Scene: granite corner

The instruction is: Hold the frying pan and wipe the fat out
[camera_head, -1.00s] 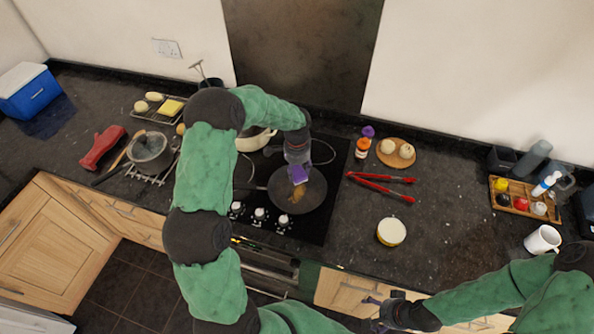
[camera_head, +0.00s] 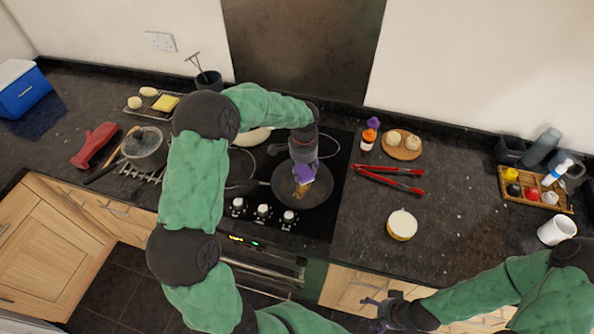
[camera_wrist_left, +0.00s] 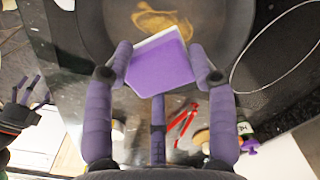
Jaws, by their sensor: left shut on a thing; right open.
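The dark frying pan (camera_head: 318,191) sits on the black hob, with its handle pointing left behind my left arm. A brownish patch of fat (camera_wrist_left: 158,22) lies on its inner surface. My left gripper (camera_head: 303,172) is over the pan, shut on a purple and white sponge (camera_wrist_left: 160,68). The sponge is low over the pan beside the fat; I cannot tell whether it touches. The purple of the sponge also shows in the head view (camera_head: 305,174). My right gripper (camera_head: 378,308) is open and empty in front of the counter edge, away from the pan.
Red tongs (camera_head: 390,180) and a round yellow-white tub (camera_head: 402,224) lie right of the hob. A light pot (camera_head: 252,137) stands behind the pan, partly hidden by my arm. A lidded saucepan (camera_head: 142,143) is at left. A wooden condiment tray (camera_head: 560,205) is at far right.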

